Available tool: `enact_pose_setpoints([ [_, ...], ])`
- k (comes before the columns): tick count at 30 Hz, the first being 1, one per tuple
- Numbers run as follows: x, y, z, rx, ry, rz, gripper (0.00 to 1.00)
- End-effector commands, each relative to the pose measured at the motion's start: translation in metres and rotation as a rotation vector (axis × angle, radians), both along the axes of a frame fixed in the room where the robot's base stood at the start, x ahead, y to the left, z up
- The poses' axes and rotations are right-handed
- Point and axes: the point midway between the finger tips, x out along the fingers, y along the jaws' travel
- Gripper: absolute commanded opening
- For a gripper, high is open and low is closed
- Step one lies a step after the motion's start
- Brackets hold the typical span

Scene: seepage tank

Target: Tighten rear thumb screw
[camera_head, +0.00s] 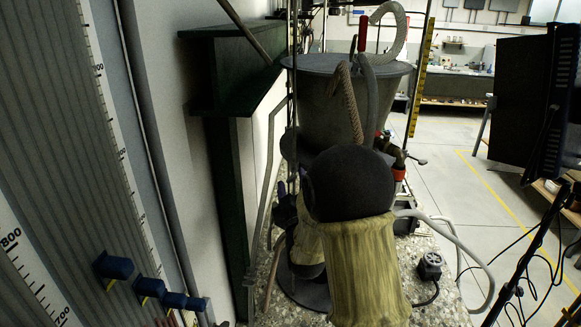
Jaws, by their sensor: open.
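My arm fills the lower middle of the view, with a black rounded joint and pale yellowish links. A small dark, bluish shape just left of these links appears to be my gripper (284,207). It is partly hidden by my arm and dim, with its fingers apart and nothing visible between them. I cannot make out a rear thumb screw for certain. Several blue knobs (115,266) stick out from the ribbed tank panel (75,130) at the lower left, well apart from the gripper. What lies directly behind my arm is hidden.
A grey metal bucket (335,100) with hoses stands behind my arm. A dark green beam (228,75) and post stand left of it. A red-handled valve (398,172) and a hose (465,245) are to the right. A black monitor (545,105) stands far right; open floor lies between.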

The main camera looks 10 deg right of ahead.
Motion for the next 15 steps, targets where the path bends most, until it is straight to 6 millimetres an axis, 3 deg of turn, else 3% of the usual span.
enact_pose_setpoints([
  [6, 0.028, -0.002, 0.011, 0.0, -0.001, 0.0, 0.51],
  [15, 0.034, -0.002, 0.01, 0.0, 0.0, 0.0, 0.51],
])
